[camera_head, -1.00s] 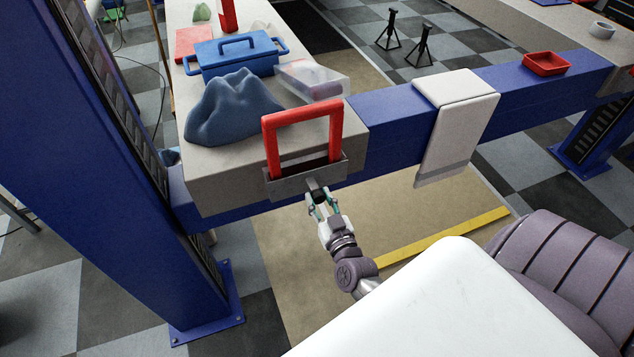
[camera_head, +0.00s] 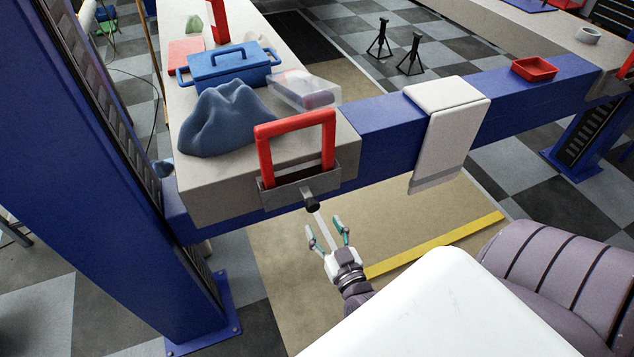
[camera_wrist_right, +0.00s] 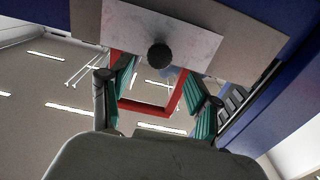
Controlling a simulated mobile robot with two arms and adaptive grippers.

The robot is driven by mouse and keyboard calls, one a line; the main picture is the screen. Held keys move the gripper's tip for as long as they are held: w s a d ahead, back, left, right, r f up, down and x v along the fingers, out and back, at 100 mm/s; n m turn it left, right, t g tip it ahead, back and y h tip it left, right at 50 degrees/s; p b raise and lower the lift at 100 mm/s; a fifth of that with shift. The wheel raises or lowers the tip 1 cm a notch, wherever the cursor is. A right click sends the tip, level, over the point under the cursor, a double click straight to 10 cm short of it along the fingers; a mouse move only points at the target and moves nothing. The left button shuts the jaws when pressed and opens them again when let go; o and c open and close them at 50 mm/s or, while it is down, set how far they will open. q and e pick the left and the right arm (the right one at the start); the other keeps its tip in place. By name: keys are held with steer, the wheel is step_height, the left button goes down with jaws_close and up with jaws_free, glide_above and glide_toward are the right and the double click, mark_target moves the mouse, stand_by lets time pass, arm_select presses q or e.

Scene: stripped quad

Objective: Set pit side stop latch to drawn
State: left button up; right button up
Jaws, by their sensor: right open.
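The knob stands out from the plate on a short bright stem. A red square loop (camera_head: 296,124) rises from a slot behind the plate. In the right wrist view the knob (camera_wrist_right: 160,57) faces the camera in front of the plate (camera_wrist_right: 190,38), between and beyond the fingers. My right gripper (camera_head: 328,232) is open and empty, below and apart from the knob. My left gripper is not in view.
A blue cloth (camera_head: 225,122), a blue toolbox (camera_head: 230,68) and a clear box (camera_head: 305,90) lie on the grey deck behind the latch. A white cloth (camera_head: 445,125) hangs over the blue crossbeam, with a red tray (camera_head: 534,68) farther right. A blue post (camera_head: 105,170) stands at left.

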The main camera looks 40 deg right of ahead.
steer(key=v, duration=0.5)
steer(key=shift+s+a, duration=0.15)
steer(key=shift+s, duration=0.15)
